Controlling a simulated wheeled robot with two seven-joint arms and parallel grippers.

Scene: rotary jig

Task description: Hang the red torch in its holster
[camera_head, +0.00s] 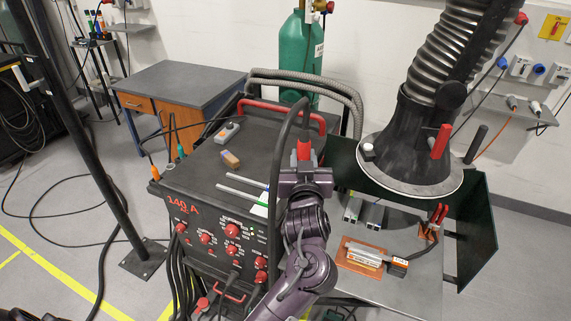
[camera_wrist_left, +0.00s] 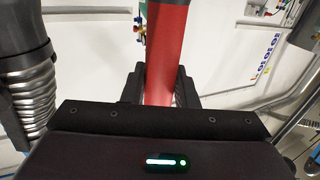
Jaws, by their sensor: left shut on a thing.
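The red torch (camera_head: 304,149) is upright between the jaws of my left gripper (camera_head: 305,172), above the right side of the black welding machine. A dark cable arcs from its top down to the left. In the left wrist view the red torch body (camera_wrist_left: 165,50) stands between the dark fingers (camera_wrist_left: 163,88), which are shut on it. The lower end of the torch is hidden by the gripper. I cannot make out for certain which thing is the holster. My right gripper is not in view.
The welding machine (camera_head: 222,205) carries rods and small blocks on top. An extraction hood (camera_head: 408,150) hangs at right over a bench with an orange fixture (camera_head: 361,258) and dark green screens (camera_head: 478,215). A green gas cylinder (camera_head: 301,50) stands behind. Hoses loop nearby.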

